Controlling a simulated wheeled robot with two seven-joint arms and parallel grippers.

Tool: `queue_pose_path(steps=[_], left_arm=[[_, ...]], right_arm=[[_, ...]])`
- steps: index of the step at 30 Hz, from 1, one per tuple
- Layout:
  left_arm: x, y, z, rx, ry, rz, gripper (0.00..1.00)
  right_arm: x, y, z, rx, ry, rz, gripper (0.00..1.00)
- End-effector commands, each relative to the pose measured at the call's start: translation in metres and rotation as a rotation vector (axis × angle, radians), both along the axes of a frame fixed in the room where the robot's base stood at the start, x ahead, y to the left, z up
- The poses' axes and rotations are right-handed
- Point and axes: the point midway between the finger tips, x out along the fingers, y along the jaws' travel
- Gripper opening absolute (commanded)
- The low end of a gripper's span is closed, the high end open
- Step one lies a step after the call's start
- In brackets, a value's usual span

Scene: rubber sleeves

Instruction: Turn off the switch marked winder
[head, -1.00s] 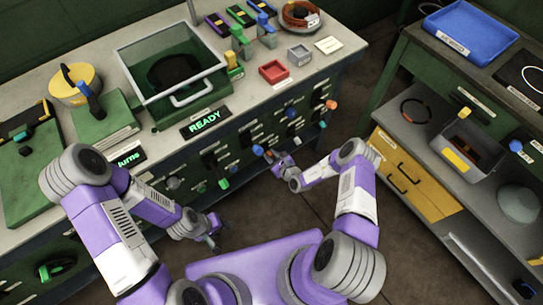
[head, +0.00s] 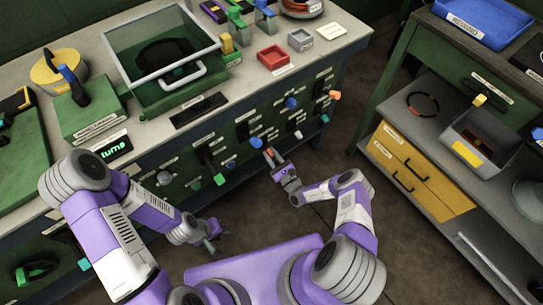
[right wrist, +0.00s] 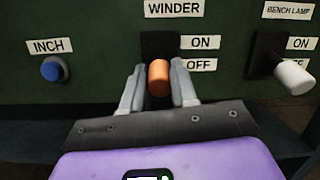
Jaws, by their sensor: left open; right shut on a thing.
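The winder switch has an orange handle (right wrist: 158,78) under the WINDER label (right wrist: 173,9) in the right wrist view. The handle points outward and down, level with the OFF label (right wrist: 200,65) and below the ON label (right wrist: 201,42). My right gripper (right wrist: 158,88) is shut on this handle, one finger on each side. In the head view my right gripper (head: 274,159) is at the bench's front panel, with a bit of orange at its tips. My left gripper (head: 211,244) is open and empty, low in front of the bench.
A blue INCH button (right wrist: 53,70) is left of the winder switch, and a white bench lamp lever (right wrist: 294,77) is right of it. Other knobs and levers, such as a green one (head: 219,179), line the panel. A dark display (head: 199,111) sits above.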

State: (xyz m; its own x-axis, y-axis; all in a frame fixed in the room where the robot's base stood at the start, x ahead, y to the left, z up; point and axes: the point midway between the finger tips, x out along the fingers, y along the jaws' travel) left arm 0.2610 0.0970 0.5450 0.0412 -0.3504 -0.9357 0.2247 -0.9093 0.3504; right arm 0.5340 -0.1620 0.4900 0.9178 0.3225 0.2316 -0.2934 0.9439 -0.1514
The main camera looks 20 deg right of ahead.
Motion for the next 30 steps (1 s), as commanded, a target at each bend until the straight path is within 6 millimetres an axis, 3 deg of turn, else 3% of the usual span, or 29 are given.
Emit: queue_pose_path(steps=[24,25,30], left_arm=[[0.0001,-0.0001,-0.0005,0.000,0.000,0.000,0.43],[0.0001,0.0000,-0.0005,0.000,0.000,0.000,0.43],[0.0001,0.0000,-0.0004,0.000,0.000,0.000,0.43]], right_arm=[[0.0012,0.0001,-0.0069,0.032,-0.081,-0.002,0.00],[0.0012,0.0001,-0.0069,0.032,-0.081,-0.002,0.31],[0.0013,0.0002,-0.0063,0.032,-0.084,-0.002,0.54]])
